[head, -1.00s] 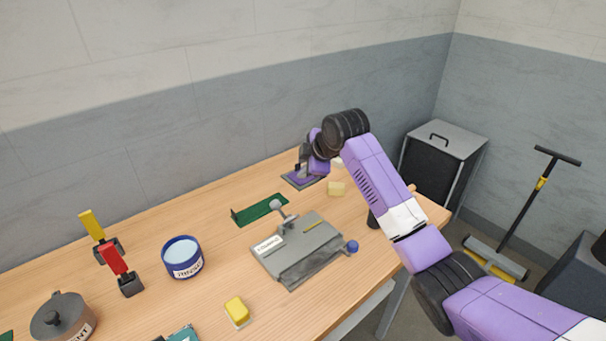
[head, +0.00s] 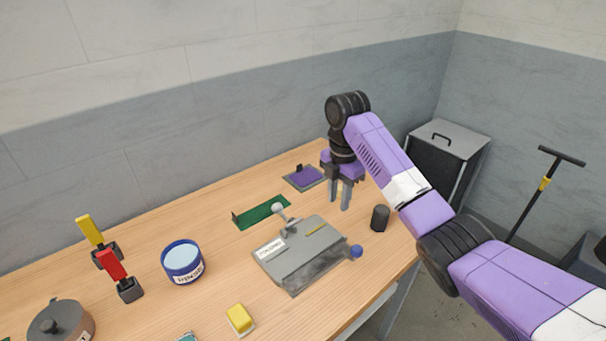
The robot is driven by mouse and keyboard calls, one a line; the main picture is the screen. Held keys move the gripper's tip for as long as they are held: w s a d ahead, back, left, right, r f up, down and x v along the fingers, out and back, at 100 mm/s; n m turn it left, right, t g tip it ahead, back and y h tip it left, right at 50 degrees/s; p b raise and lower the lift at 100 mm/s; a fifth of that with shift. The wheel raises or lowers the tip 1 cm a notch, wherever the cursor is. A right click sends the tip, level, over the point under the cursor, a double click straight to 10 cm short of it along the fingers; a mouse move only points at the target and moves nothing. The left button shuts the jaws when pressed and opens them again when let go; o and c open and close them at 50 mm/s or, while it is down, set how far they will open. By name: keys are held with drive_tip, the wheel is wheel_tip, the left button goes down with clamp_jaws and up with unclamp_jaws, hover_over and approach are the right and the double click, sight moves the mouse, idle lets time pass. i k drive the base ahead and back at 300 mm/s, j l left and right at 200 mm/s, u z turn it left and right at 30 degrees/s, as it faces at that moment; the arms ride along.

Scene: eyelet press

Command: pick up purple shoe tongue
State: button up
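A flat purple piece (head: 306,174), which looks like the shoe tongue, lies on a dark grey tray (head: 291,181) near the back edge of the table. My gripper (head: 340,205) points down to the right of the tray, apart from the purple piece. Its two grey fingers are spread with a gap between them, and I see no purple piece in them. A pale yellow thing shows only in part behind the fingers.
A green strip (head: 262,215) lies to the left and a dark cylinder (head: 380,218) to the right. A blue tub (head: 183,262) and yellow block (head: 240,319) stand nearer.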

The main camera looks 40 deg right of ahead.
sight(302, 178)
drive_tip(key=i+l, duration=0.2)
drive_tip(key=i, duration=0.25)
drive_tip(key=i+l, duration=0.2)
drive_tip(key=i, duration=0.25)
